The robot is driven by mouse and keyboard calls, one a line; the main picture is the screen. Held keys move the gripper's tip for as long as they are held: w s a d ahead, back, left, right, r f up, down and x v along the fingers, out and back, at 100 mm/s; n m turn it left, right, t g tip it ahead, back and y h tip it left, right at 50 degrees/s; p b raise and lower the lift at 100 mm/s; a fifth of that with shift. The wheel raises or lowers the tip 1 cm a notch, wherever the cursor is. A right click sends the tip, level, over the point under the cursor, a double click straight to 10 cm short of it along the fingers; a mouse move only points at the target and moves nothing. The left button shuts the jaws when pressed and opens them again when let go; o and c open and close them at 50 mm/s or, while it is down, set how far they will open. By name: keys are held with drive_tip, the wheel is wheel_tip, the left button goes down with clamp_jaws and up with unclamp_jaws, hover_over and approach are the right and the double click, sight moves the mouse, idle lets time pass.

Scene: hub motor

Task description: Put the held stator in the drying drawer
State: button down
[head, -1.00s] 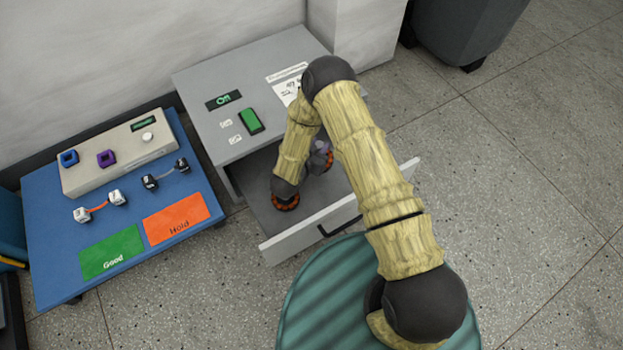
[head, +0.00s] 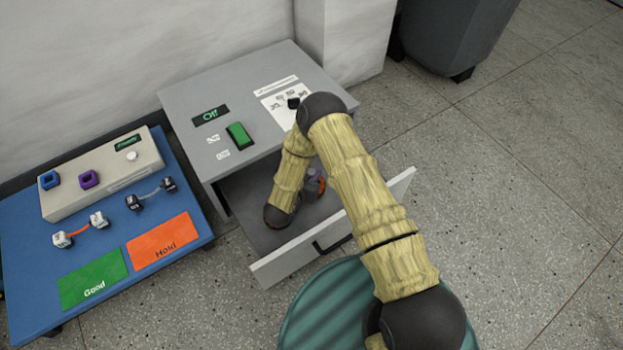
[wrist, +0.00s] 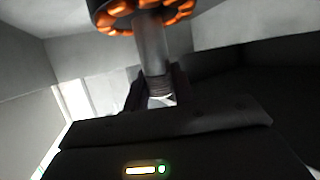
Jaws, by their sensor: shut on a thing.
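The stator (wrist: 143,14), a dark ring with copper-orange windings on a grey shaft, is at the top of the wrist view. My gripper (wrist: 157,92) is shut on its shaft. The drying drawer (head: 300,256) stands pulled out of the grey cabinet in the head view, its floor partly bare. My wrist reaches down inside the drawer opening. My arm hides most of the gripper there. A small grey and orange piece shows beside my forearm; I cannot tell whether it is the held stator. The height of the stator above the drawer floor is unclear.
The grey cabinet (head: 190,110) has a green switch (head: 238,135) and a display reading Off. A blue table (head: 30,285) at the left carries a tester, small parts and green and orange pads. A dark bin (head: 455,35) stands behind right. The floor at right is clear.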

drive_tip(key=shift+f+b, duration=0.45)
drive_tip(key=shift+f, duration=0.65)
drive_tip(key=shift+w+f, duration=0.1)
drive_tip(key=shift+f, duration=0.05)
drive_tip(key=c, duration=1.2)
unclamp_jaws()
drive_tip(key=shift+o, duration=0.2)
drive_tip(key=shift+r, duration=0.2)
drive_tip(key=shift+s+a+r+p, duration=0.15)
drive_tip(key=shift+s+p, duration=0.2)
drive_tip(key=shift+s, duration=0.05)
drive_tip(key=p+v, duration=0.4)
drive_tip(key=v, duration=0.2)
drive_tip(key=shift+s, duration=0.35)
